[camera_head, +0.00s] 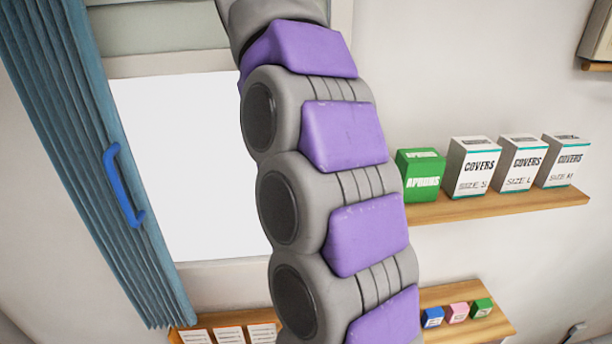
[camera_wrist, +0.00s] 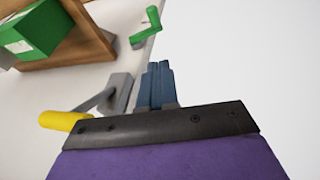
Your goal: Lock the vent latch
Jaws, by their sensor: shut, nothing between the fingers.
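In the wrist view, my gripper (camera_wrist: 157,78) has its blue-grey fingers together, with nothing between them. A grey lever with a yellow grip (camera_wrist: 64,121) is just left of the fingers, partly cut off by my dark gripper plate. A smaller green-handled lever (camera_wrist: 147,27) is mounted farther off, beyond the fingertips, along the edge of the bright white area. Neither lever carries a readable label, so I cannot tell which is the vent latch. No contact between fingers and lever is clear. In the head view my fingertips are out of frame.
A blue curtain with a blue handle (camera_head: 121,185) hangs left of the bright window (camera_head: 190,170). A wooden shelf (camera_head: 500,203) holds a green aprons box (camera_head: 420,177) and several white cover boxes. Lower shelves hold small boxes. In the wrist view a wooden shelf (camera_wrist: 88,40) is upper left.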

